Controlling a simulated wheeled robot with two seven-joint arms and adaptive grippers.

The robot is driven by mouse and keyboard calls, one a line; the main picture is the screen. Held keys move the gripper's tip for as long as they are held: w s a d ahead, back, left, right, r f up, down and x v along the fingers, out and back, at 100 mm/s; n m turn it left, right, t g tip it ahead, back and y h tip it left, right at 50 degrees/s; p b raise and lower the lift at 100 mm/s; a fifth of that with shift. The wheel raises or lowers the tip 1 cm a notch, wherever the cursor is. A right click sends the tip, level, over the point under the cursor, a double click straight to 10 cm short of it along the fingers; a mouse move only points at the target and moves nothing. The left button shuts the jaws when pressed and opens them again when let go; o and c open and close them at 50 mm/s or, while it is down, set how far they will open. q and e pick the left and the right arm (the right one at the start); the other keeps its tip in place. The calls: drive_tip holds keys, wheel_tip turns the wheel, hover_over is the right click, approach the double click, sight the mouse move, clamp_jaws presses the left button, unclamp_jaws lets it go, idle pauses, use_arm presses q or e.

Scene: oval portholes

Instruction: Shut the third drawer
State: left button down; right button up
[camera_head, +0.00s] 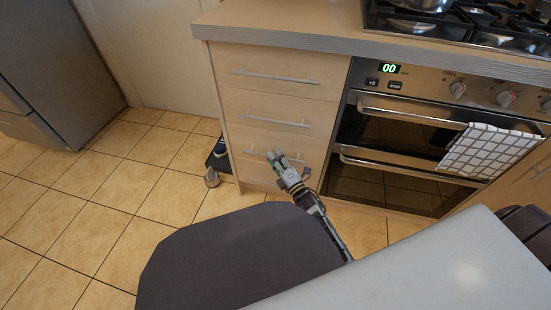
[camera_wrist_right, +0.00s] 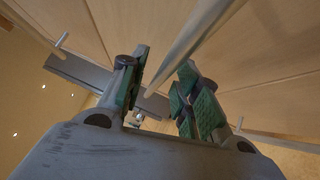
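A light wood drawer stack (camera_head: 235,95) stands left of the oven, with bar handles on its fronts. The third drawer (camera_head: 249,146) from the top is partly hidden behind my right gripper (camera_head: 276,158); I cannot tell clearly how far it stands out. My right gripper is at its bar handle. In the right wrist view, a pale handle bar (camera_wrist_right: 202,32) runs between the directions of the two spread fingers of my right gripper (camera_wrist_right: 160,95). The fingers are open, and I cannot tell whether they touch the bar. My left gripper is not in view.
The oven (camera_head: 400,135) with a checked towel (camera_head: 488,152) stands right of the drawers, under a hob (camera_head: 470,22). A grey fridge (camera_head: 55,65) is at the left. Small dark objects (camera_head: 217,158) lie beside the drawers. The tiled floor (camera_head: 110,200) is clear at the left.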

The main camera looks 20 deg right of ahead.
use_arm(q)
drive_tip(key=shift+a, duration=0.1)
use_arm(e)
drive_tip(key=v, duration=1.2)
use_arm(q)
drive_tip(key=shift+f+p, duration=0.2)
drive_tip(key=shift+p, duration=0.1)
use_arm(e)
drive_tip(key=shift+f, duration=0.15)
idle(0.5)
